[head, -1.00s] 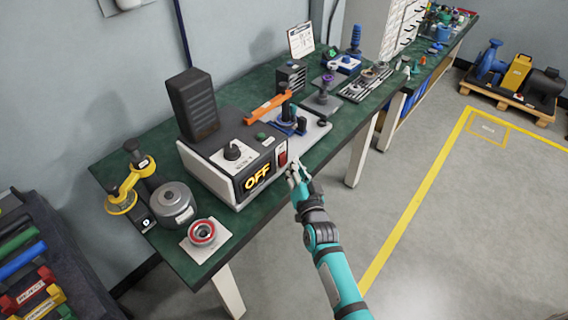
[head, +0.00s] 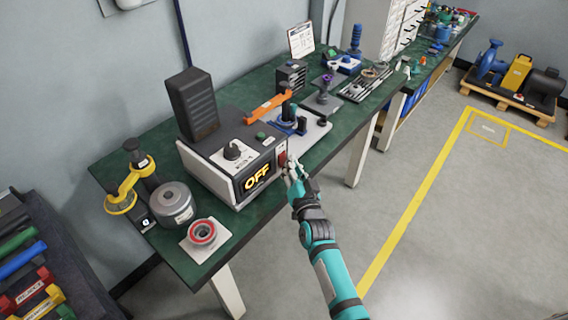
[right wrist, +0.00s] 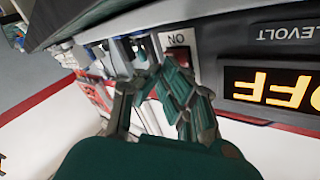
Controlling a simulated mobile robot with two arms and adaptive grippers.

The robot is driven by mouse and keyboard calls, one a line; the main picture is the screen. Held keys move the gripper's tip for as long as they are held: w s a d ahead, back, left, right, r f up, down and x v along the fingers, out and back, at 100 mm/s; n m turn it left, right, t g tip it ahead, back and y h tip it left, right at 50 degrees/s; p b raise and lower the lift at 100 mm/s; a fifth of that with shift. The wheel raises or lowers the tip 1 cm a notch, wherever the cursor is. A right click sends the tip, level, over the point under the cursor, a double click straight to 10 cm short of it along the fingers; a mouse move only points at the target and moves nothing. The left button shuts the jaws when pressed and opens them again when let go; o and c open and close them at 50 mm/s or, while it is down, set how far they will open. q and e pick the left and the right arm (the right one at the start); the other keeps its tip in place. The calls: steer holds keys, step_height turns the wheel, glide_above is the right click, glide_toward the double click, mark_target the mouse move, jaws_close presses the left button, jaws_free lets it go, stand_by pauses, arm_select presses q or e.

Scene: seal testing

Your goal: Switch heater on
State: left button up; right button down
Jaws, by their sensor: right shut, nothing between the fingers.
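The heater (head: 222,158) is a grey and white box on the green bench, with a black vented tower at its back. Its display (head: 257,178) reads OFF in yellow; the display also shows upside down in the right wrist view (right wrist: 272,87). A red switch (head: 282,158) is on the front right of the box, partly behind my fingers. In the right wrist view the switch plate (right wrist: 180,48) carries the label ON. My right gripper (head: 292,167) is shut and empty, with its fingertips close to the switch; I cannot tell whether they touch. My left gripper is not in view.
A round metal pot (head: 172,203), a yellow clamp stand (head: 125,190) and a red ring on a white plate (head: 202,233) stand left of the heater. An orange-handled toggle press (head: 268,106) is close behind it.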

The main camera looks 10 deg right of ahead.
steer(key=shift+w+a, duration=0.1)
steer(key=shift+w, duration=0.05)
stand_by(0.4)
steer(key=shift+s+d+p, duration=0.5)
steer(key=shift+s, duration=0.15)
steer(key=s+d+p, duration=0.1)
steer(key=s+d, duration=0.1)
steer(key=s+d+p, duration=0.1)
steer(key=s, duration=0.1)
steer(key=shift+r+p, duration=0.35)
stand_by(0.4)
